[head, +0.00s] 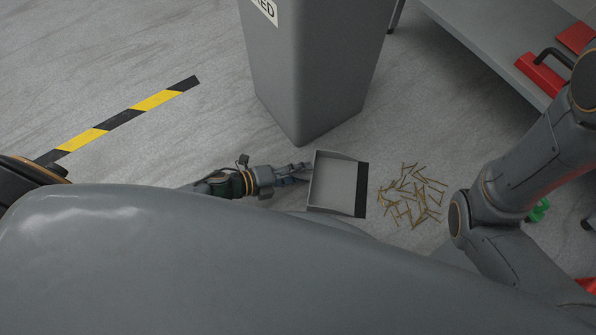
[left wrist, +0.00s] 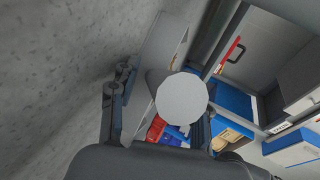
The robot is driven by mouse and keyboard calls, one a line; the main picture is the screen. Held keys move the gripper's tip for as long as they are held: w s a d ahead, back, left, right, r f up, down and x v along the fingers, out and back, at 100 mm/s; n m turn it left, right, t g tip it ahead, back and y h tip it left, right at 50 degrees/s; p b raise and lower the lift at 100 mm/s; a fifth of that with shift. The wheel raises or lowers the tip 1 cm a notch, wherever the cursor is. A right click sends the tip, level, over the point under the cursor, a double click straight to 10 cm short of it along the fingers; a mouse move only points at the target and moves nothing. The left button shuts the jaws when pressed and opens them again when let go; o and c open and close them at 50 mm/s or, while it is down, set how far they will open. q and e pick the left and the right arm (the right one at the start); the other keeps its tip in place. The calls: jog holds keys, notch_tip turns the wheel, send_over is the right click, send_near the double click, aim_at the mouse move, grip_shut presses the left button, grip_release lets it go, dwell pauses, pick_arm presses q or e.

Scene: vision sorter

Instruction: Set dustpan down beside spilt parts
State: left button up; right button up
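The grey dustpan (head: 332,184) is right of centre in the head view, its dark front lip facing right. The spilt parts (head: 410,195), several thin brass-coloured pieces, lie on the floor just right of that lip, with a narrow gap between. My left gripper (head: 302,173) is at the dustpan's left side, its fingers around the handle. In the left wrist view a pale round disc (left wrist: 182,98), apparently the handle's end, hides part of the fingers. I cannot tell whether the dustpan touches the floor. My right gripper is out of view.
A tall grey bin (head: 315,75) stands behind the dustpan. A grey bench or shelf (head: 480,40) with red items is at upper right. A green object (head: 540,210) shows behind my right arm. Yellow-black floor tape (head: 125,118) lies left, with open floor around it.

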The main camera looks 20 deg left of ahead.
pick_arm(q)
jog(key=v, duration=1.2)
